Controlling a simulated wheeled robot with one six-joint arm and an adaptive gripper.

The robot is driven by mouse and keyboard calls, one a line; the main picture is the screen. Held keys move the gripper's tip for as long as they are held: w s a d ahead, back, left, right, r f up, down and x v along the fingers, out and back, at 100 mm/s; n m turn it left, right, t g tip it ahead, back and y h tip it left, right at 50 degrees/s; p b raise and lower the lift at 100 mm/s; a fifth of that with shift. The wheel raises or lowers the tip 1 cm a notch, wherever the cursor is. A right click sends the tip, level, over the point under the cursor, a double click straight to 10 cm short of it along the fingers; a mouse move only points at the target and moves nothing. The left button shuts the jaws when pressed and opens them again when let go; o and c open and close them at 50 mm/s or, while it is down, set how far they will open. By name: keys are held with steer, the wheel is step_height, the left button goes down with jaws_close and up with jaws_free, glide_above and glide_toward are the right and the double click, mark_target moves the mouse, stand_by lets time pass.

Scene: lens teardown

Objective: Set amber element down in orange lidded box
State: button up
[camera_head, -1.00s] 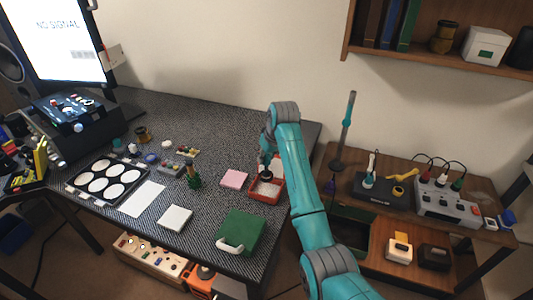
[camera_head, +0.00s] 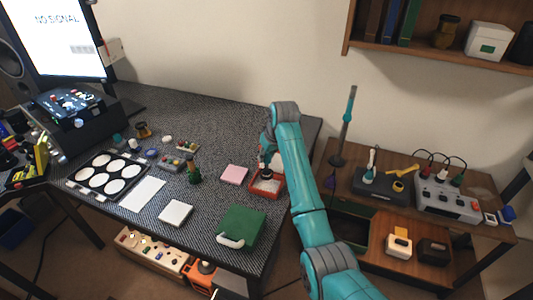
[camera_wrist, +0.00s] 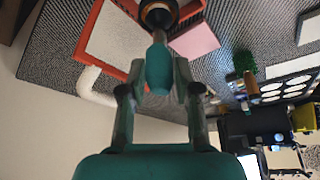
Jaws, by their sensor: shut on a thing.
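My gripper (camera_wrist: 159,78) is shut on a teal handle (camera_wrist: 159,62) in the wrist view. At the handle's far end is a dark round cup with an amber rim, seemingly the amber element (camera_wrist: 160,12); its underside is hidden. The orange box (camera_head: 266,187) is open at the desk's right edge, with a pale inside. In the wrist view its orange rim (camera_wrist: 84,40) lies just left of the amber end. In the head view my gripper (camera_head: 267,150) is above the box, and its dark tip reaches over it. Contact with the floor cannot be told.
A pink pad (camera_head: 234,174) lies just left of the box. A green box (camera_head: 242,226) with a white handle stands in front. A white curved handle (camera_wrist: 95,88) sits beside the orange box. A wooden side table (camera_head: 372,228) is at right.

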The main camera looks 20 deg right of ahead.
mark_target(268, 165)
steer(key=shift+f, duration=3.15)
stand_by(1.9)
steer(key=shift+r, duration=5.1)
steer(key=shift+s, duration=0.1)
